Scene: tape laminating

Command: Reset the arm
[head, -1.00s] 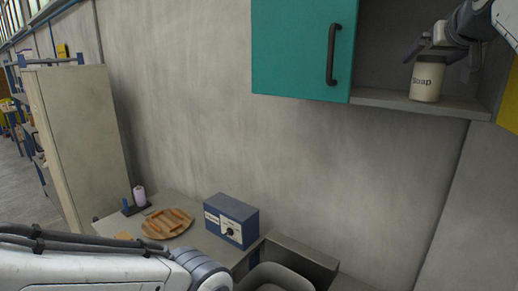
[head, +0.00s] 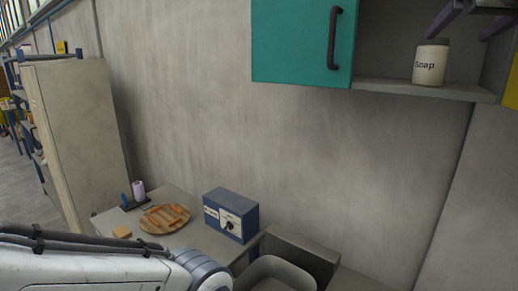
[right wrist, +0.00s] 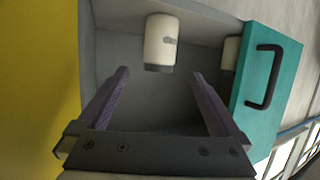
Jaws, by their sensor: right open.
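A cream jar labelled "Soap" (head: 430,63) with a dark lid stands upright on the shelf of the open wall cabinet (head: 400,86). My right gripper (head: 472,20) is above and to the right of the jar in the head view, its purple fingers spread and empty. In the right wrist view, the open fingers (right wrist: 160,75) point into the cabinet, and the jar (right wrist: 161,40) appears upside down beyond them, apart from both. My left arm crosses the lower left of the head view; its gripper is out of sight.
The teal cabinet door (head: 300,40) has a dark handle. A second cream container (right wrist: 231,52) is partly hidden by the door.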

